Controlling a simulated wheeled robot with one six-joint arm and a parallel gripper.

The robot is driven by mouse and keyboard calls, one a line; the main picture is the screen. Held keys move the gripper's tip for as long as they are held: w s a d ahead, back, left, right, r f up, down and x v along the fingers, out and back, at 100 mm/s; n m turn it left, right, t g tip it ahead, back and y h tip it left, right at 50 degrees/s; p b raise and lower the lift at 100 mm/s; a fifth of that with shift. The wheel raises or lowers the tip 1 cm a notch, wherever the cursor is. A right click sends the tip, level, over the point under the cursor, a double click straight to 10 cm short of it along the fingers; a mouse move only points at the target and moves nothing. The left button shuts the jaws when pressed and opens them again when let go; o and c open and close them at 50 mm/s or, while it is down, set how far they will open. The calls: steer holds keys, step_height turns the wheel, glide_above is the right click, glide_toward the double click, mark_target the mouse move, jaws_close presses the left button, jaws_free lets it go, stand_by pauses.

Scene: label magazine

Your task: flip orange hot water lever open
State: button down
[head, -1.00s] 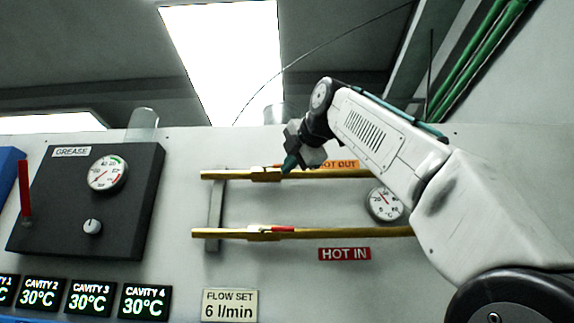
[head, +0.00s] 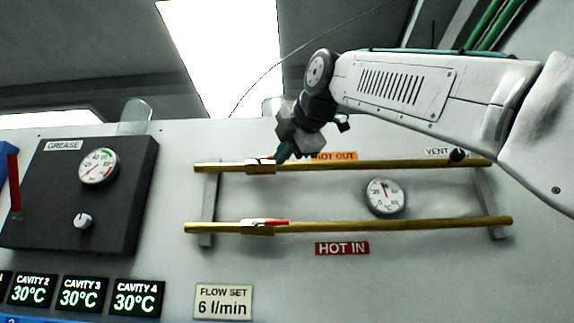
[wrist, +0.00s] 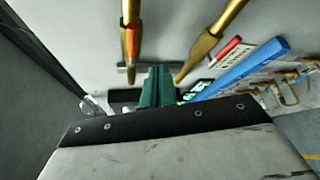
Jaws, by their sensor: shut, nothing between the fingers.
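The upper brass pipe (head: 390,164) runs level across the wall beside the orange HOT OUT label (head: 336,156). A small lever (head: 266,158) sits on its valve near the left end, partly hidden by my fingers in the head view. In the wrist view the orange lever (wrist: 131,42) lies along the left pipe. My gripper (head: 283,153) has teal fingers, shut and empty, close to the lever's right end. In the wrist view the fingers (wrist: 158,86) are together, a little right of and below the lever. I cannot tell whether they touch it.
A lower brass pipe (head: 400,224) carries a red lever (head: 277,222) above the HOT IN label (head: 342,248). A dial gauge (head: 385,196) sits between the pipes, and a black vent knob (head: 457,155) at the upper right. A dark grease box (head: 120,200) stands at left.

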steer(key=s+r, duration=0.2)
steer(key=s, duration=0.1)
steer(key=s+r, duration=0.1)
steer(key=s, duration=0.1)
stand_by(0.7)
